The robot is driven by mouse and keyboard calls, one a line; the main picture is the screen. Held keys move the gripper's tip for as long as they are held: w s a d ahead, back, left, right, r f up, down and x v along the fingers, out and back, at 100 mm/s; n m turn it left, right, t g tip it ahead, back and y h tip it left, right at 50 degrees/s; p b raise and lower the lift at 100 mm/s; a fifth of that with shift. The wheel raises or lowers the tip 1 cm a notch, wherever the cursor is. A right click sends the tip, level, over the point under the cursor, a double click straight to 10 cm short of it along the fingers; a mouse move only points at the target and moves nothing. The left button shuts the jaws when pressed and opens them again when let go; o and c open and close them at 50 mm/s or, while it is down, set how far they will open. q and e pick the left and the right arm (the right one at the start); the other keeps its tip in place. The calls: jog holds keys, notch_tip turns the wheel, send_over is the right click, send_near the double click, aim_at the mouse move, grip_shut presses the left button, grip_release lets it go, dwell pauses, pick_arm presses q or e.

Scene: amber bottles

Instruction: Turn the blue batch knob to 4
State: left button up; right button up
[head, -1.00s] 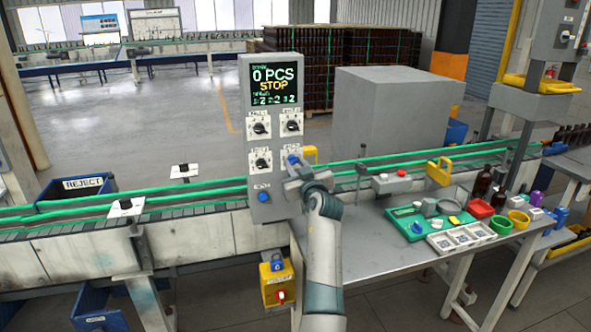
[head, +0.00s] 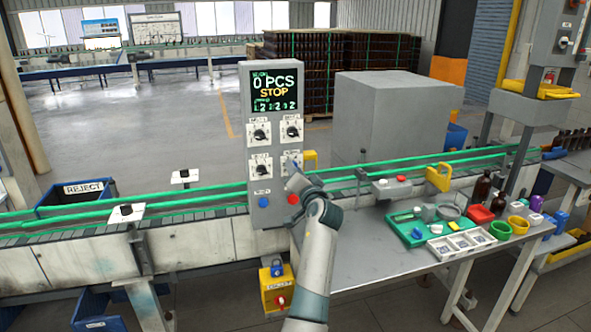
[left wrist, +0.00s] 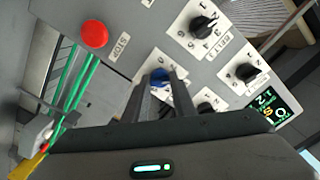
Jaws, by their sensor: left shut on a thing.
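The blue knob (left wrist: 160,75) is on the grey control panel (head: 277,190), in the lower right of its knob group. My left gripper (head: 293,174) is at this knob in the head view. In the left wrist view my two fingers (left wrist: 161,82) are shut on the knob, one on each side. The fingers hide most of the knob's dial, so I cannot read its pointer. The panel's screen (head: 275,88) reads 0 PCS and STOP, with a row of small digits below. My right gripper is not in view.
Black knobs (head: 291,131) sit close by on the panel. A red stop button (left wrist: 94,34) and a blue button (head: 263,201) are below them. Green conveyor rails (head: 150,206) run past the panel. The workbench (head: 380,255) at right holds a green tray (head: 410,230) and bottles.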

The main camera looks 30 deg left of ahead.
pick_arm(q)
jog(key=shift+r+m+p, duration=0.15)
jog(key=shift+m+p, duration=3.05)
jog(key=shift+m, duration=3.8)
jog(key=o, duration=0.8)
jog(key=shift+o, duration=1.3)
jog(key=shift+w, duration=0.1)
